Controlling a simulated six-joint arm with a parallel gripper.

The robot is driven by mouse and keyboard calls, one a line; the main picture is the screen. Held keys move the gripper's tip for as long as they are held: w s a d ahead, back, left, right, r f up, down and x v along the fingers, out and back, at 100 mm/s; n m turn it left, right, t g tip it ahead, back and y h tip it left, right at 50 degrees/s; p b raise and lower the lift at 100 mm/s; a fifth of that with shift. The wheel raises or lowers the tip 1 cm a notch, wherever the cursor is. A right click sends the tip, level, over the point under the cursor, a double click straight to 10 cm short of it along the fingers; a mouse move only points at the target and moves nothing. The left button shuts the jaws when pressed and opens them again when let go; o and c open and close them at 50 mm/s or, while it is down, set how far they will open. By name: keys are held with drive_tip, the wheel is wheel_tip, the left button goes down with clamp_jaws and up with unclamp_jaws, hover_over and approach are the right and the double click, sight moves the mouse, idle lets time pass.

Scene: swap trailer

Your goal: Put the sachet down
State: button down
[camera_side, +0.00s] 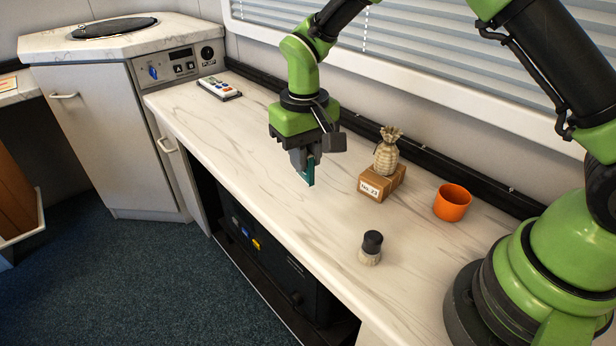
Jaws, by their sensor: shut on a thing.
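My gripper (305,172) points down above the middle of the marble-patterned counter (258,148). It is shut on a thin, flat teal sachet (309,174), which hangs upright with only a narrow part showing. The rest of the sachet is hidden by the jaws. Its lower edge appears to be a little above the counter, but I cannot tell the exact gap.
An orange cup (452,203) and a black-topped pot (370,249) stand nearby. Counter left of my gripper is clear.

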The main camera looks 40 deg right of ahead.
drive_tip(key=w+d+n, duration=0.2)
drive_tip(key=w+d, duration=0.8)
drive_tip(key=d, duration=0.2)
wheel_tip(320, 180, down, 9)
drive_tip(key=shift+s, duration=0.15)
drive_tip(key=shift+f, duration=0.1)
drive_tip(key=c, duration=1.1)
unclamp_jaws()
